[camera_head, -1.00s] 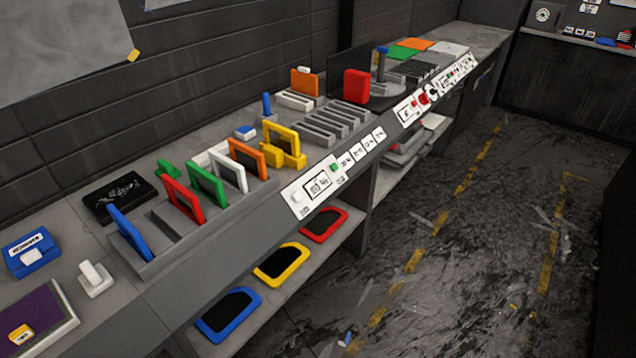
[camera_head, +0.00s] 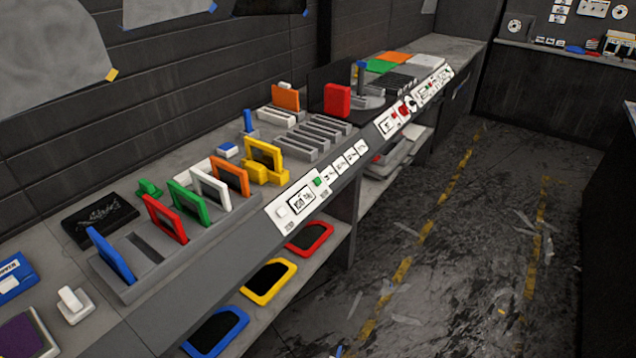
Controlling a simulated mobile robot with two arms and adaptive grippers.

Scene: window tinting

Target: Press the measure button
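A white control panel (camera_head: 301,201) sits on the sloped front of the bench. It carries a white button (camera_head: 282,212), a small display and a green button (camera_head: 317,182). A second panel farther along the bench front has a red button (camera_head: 404,108) and other small controls. The labels are too small to read, so I cannot tell which button is marked measure. Neither of my grippers is in view.
A red block (camera_head: 337,99) stands farther back. Coloured trays lie on the lower shelf. The floor (camera_head: 450,260) right of the bench is mostly open.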

